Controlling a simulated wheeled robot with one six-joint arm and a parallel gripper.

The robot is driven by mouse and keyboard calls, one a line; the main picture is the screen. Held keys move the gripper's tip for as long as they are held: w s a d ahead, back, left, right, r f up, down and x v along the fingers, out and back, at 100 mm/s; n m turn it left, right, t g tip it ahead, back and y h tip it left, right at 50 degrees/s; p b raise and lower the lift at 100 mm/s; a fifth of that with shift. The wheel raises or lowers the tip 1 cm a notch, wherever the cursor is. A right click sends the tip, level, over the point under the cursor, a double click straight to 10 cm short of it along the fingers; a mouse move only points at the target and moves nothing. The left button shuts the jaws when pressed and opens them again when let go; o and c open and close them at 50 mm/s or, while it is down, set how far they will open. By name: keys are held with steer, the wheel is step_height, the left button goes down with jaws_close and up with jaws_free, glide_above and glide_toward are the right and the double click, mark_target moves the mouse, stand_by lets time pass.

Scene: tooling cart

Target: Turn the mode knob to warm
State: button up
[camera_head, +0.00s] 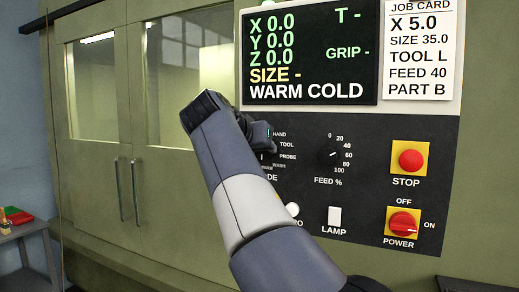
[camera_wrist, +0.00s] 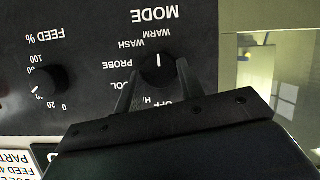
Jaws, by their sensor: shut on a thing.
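The round black mode knob (camera_wrist: 158,71) shows in the wrist view, where the panel appears upside down. Its white mark points straight up in that picture, toward the WARM label. My gripper (camera_wrist: 160,82) is shut on the knob, with one finger on each side. In the head view my gripper (camera_head: 262,138) is at the panel's left part and hides most of the knob and the start of the MODE label. The labels HAND, TOOL, PROBE, WASH and WARM show beside it. The display (camera_head: 309,55) above reads WARM COLD.
To the right on the panel are the feed knob (camera_head: 330,154), the lamp switch (camera_head: 335,216), the red stop button (camera_head: 411,159) and the red power switch (camera_head: 402,224). A white job card (camera_head: 418,50) hangs at upper right. Cabinet doors (camera_head: 125,150) are at left.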

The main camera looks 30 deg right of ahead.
steer(key=o, duration=1)
steer(key=shift+a, duration=0.1)
steer(key=v, duration=1)
steer(key=shift+s+a, duration=0.2)
steer(key=shift+d, duration=0.1)
steer(key=x, duration=1)
steer(key=shift+w+d, duration=0.2)
steer(key=shift+w, duration=0.05)
